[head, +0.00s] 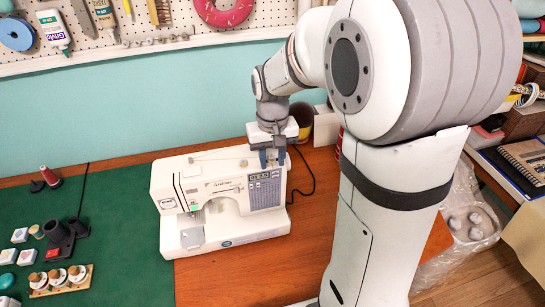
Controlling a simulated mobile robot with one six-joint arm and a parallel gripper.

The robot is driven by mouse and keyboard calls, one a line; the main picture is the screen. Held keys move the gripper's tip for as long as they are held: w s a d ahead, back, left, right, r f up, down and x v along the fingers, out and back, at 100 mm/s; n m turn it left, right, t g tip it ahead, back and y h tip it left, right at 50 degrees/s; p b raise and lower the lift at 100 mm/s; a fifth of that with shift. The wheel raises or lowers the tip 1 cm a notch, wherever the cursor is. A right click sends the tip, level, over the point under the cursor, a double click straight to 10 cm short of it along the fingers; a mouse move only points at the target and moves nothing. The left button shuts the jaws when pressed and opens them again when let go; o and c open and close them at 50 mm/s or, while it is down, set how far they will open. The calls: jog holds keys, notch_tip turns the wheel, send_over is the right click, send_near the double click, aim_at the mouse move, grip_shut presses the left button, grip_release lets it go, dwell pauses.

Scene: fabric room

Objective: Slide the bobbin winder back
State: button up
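A white sewing machine (212,192) stands on the table, partly over the green mat, with its control panel on the right. My gripper (272,157) points down at the right end of the machine's top, just above the panel. Its two bluish fingertips show there with a narrow space between them. The bobbin winder is hidden or too small to make out at the fingers. I cannot tell whether the fingers touch it or hold anything.
A green mat (120,225) covers the left of the wooden table (320,190). A red thread spool (48,176), a dark holder (58,237) and a wooden rack with several bobbins (62,280) stand on it. A pegboard (150,25) hangs behind. A cable runs right of the machine.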

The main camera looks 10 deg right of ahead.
aim_at(273, 163)
notch_tip(273, 163, up, 8)
jog(key=shift+f, duration=0.1)
dwell(0.4)
jog(key=shift+s, duration=0.1)
jog(key=s+d+f+t, duration=0.1)
jog(key=s+f+t, duration=0.1)
jog(key=s, duration=1.3)
jog(key=shift+s+d+f+t, duration=0.25)
jog(key=shift+s+f+t, duration=0.15)
jog(key=shift+t, duration=0.1)
dwell(2.1)
